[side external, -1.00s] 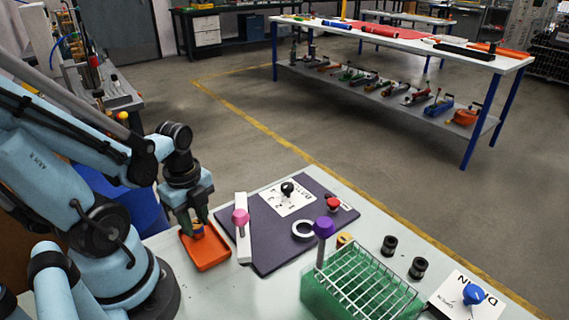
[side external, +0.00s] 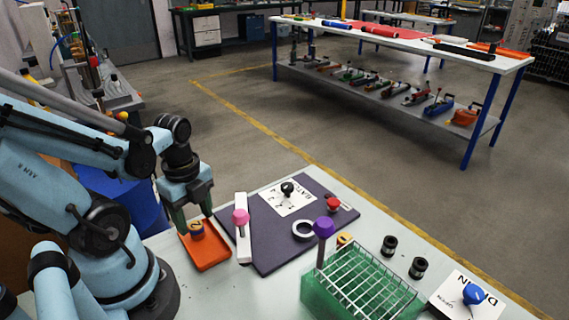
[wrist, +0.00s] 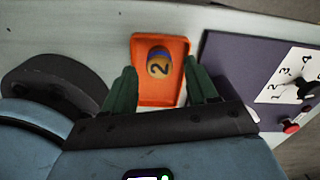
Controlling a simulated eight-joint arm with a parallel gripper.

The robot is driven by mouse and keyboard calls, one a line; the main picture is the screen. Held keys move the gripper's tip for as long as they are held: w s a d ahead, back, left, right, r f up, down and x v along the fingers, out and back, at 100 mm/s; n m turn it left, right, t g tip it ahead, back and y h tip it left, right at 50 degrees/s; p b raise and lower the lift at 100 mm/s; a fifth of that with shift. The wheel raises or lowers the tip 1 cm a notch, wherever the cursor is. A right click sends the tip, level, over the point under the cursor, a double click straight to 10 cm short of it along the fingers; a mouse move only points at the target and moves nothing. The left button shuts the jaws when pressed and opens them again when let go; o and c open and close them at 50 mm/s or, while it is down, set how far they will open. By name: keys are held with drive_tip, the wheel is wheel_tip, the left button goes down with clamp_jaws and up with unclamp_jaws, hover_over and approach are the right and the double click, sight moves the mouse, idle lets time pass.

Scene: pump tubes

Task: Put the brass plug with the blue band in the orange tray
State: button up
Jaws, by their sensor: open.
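The brass plug with the blue band (side external: 196,229) rests in the orange tray (side external: 211,256), near the tray's far end in the side view. In the wrist view the plug (wrist: 159,62) shows its brass top with a dark "2", and the orange tray (wrist: 146,97) surrounds it. My gripper (side external: 194,220) is open just above the plug. In the wrist view its two green fingers (wrist: 160,82) are spread wide on either side of the tray, with nothing between them touching the plug.
A white slotted bar with a pink knob (side external: 241,218) stands right of the tray. Beyond it lies a dark panel (side external: 268,242) with a dial and red button. A green wire rack (side external: 335,297), another brass plug (side external: 344,240) and black cylinders (side external: 389,245) are farther right.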

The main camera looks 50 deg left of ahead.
sight(195, 225)
drive_tip(key=shift+r, duration=5.3)
drive_tip(key=w+d+n+t, duration=0.7)
drive_tip(key=w+n, duration=0.6)
drive_tip(key=n, duration=0.2)
drive_tip(key=shift+d+f, duration=0.2)
drive_tip(key=shift+d, duration=0.6)
